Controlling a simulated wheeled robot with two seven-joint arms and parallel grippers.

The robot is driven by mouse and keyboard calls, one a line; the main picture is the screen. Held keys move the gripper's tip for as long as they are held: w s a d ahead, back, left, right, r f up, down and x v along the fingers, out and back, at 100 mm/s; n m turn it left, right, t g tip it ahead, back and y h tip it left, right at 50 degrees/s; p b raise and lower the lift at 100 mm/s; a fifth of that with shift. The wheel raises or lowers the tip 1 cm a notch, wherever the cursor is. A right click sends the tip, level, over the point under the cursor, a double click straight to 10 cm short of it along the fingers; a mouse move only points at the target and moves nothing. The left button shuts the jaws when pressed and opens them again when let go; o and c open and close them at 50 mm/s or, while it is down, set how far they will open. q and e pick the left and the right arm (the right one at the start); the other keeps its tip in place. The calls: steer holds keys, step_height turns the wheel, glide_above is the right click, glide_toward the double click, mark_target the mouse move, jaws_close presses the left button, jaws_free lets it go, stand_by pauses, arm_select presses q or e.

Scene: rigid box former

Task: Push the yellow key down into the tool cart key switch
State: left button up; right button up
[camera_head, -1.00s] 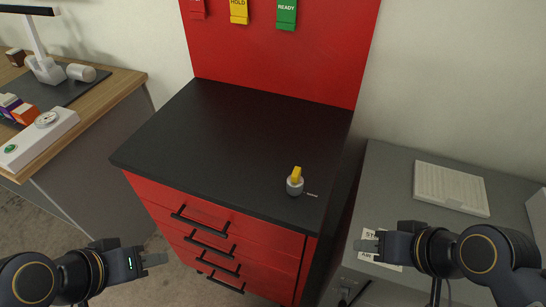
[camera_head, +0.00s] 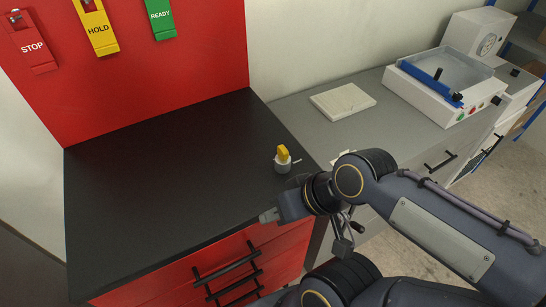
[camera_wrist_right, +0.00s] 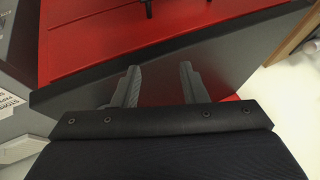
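The yellow key (camera_head: 283,153) stands upright in the round grey key switch (camera_head: 282,165) on the black top of the red tool cart (camera_head: 170,180), near its right edge. My right gripper (camera_head: 266,216) is at the cart's front edge, in front of and below the key, apart from it. In the right wrist view the two fingers (camera_wrist_right: 158,88) are apart with nothing between them, facing the cart's edge and red front. The key is not in the right wrist view. My left gripper does not show in the head view.
A grey bench (camera_head: 320,130) right of the cart holds a flat white pad (camera_head: 342,101) and a white machine with a blue frame (camera_head: 440,85). Red, yellow and green tags hang on the red back panel (camera_head: 150,70). The cart top left of the key is clear.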

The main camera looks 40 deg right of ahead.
steer(key=shift+d, duration=0.15)
step_height(320, 180, up, 8)
steer(key=g+h+p, duration=0.4)
steer(key=g+p, duration=0.1)
steer(key=p, duration=0.4)
glide_above(284, 149)
steer(key=shift+s+f, duration=0.15)
steer(key=shift+f, duration=0.05)
steer(key=shift+g, duration=0.3)
steer(key=shift+f, duration=1.35)
